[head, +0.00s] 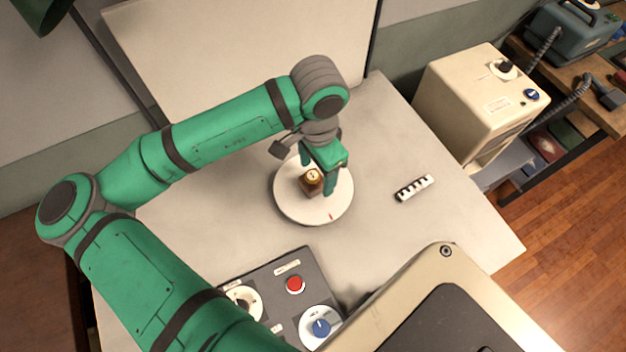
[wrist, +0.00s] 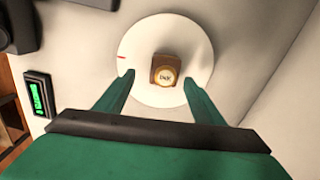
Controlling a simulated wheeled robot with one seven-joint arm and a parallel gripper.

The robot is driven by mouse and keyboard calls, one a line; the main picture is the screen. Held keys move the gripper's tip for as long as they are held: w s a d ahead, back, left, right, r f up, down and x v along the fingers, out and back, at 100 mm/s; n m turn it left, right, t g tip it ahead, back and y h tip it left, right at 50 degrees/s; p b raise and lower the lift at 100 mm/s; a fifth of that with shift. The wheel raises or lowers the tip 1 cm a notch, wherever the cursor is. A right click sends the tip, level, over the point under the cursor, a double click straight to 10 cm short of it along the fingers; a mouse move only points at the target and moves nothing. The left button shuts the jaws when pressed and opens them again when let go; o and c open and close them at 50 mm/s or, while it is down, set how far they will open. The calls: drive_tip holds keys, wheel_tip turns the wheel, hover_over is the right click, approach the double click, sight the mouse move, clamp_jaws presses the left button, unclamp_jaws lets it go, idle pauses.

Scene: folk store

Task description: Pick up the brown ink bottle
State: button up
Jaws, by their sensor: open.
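In the wrist view my gripper (wrist: 157,83) is open, with the bottle between and slightly beyond the two fingertips. I see no finger touching it.
A control panel (head: 268,285) with a red button and blue knob stands in front. A cream machine (head: 470,100) stands at the back right. The table between plate and strip is clear.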

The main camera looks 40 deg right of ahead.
sight(315, 174)
drive_tip(key=shift+w+d+f, duration=0.1)
drive_tip(key=shift+w+f, duration=0.1)
drive_tip(key=shift+f, duration=1.1)
drive_tip(key=shift+w+f, duration=0.2)
drive_tip(key=shift+f, duration=1.1)
drive_tip(key=c, duration=1.2)
